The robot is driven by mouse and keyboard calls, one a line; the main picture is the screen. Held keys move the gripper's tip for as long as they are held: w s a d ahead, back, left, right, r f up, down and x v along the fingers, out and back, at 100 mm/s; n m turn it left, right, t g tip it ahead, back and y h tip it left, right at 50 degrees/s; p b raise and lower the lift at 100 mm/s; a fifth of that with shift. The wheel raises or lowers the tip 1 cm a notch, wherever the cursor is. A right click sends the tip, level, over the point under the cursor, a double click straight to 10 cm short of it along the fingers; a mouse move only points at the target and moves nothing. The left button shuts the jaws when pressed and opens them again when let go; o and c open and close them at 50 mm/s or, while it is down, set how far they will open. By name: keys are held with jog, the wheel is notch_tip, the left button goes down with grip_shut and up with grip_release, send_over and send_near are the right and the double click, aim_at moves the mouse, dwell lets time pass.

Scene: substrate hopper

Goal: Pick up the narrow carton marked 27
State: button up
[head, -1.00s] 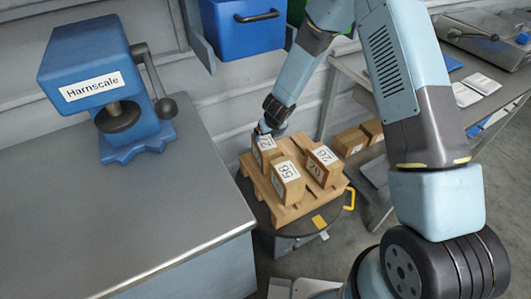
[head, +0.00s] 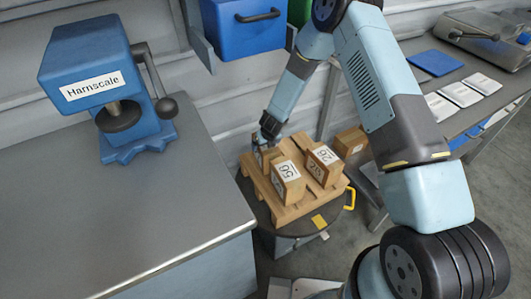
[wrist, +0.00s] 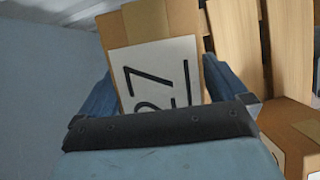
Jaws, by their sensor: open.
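The narrow carton marked 27 (wrist: 160,25) fills the upper middle of the wrist view, its white label facing the camera. My gripper (wrist: 163,85) is open, with one finger to each side of this carton. Its palm bar covers the label's lower part, and I cannot tell whether the fingers touch the carton. In the head view my gripper (head: 264,142) is at the back left of a wooden pallet (head: 290,215), over the carton, which is mostly hidden there.
A carton (head: 288,188) that seems marked 56 stands close in front, and a carton marked 26 (head: 324,168) stands to the right on the pallet. Another carton (head: 349,142) is behind. A blue Harnscale press (head: 90,80) stands on the grey bench (head: 120,215) at left.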

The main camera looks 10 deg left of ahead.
jog(key=shift+a+f, duration=0.1)
jog(key=shift+f, duration=0.35)
dwell(0.6)
jog(key=c, duration=1.1)
jog(key=shift+c, duration=0.2)
jog(key=shift+w+r, duration=0.1)
jog(key=shift+r, duration=0.05)
